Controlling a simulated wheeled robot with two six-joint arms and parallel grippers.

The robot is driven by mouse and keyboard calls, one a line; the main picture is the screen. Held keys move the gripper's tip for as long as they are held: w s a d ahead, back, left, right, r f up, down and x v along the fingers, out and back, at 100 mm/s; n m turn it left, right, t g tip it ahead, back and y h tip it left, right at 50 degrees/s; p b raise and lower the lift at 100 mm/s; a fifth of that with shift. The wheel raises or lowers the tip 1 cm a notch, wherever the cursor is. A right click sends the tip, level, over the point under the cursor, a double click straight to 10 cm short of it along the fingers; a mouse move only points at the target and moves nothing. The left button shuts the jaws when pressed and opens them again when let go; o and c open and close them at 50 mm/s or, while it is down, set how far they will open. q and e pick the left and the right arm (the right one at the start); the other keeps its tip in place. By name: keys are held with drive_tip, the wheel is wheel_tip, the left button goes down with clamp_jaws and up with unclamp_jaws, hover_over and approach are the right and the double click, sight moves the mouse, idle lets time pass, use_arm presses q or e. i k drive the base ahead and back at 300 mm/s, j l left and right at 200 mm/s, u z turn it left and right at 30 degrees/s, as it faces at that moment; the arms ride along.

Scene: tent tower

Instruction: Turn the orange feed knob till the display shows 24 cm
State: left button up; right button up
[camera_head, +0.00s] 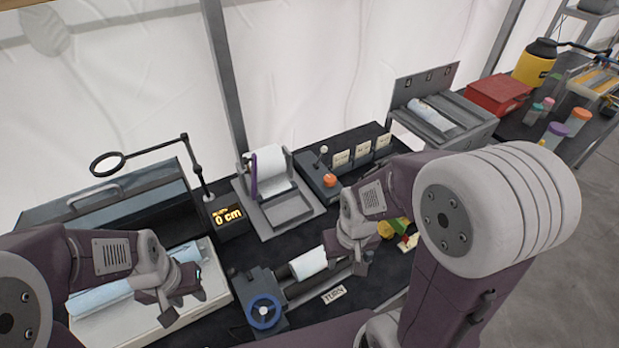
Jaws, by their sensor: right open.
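The orange feed knob (330,181) sits on a small dark box behind my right gripper. The display (228,215) is a black box with orange digits that read 0 cm; a smaller line above them is too small to read. My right gripper (360,262) is open, pointing down over the right end of a roller device, in front of the knob and apart from it. My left gripper (178,304) hangs over the pale tray at the left, far from the knob; its finger gap is not clear.
A paper roll stand (268,178) is between display and knob. A white-ball lever (323,150) and small cards (362,150) stand near the knob. A blue handwheel (264,311) is in front. A magnifier arm (107,163) rises behind the left tray (213,278).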

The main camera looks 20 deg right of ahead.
sight(330, 180)
drive_tip(key=l+u, duration=0.8)
drive_tip(key=l, duration=0.25)
drive_tip(key=k+l+u, duration=0.15)
drive_tip(key=l+u, duration=0.2)
drive_tip(key=k+l+u, duration=0.2)
drive_tip(key=l+u, duration=0.2)
drive_tip(key=l, duration=0.15)
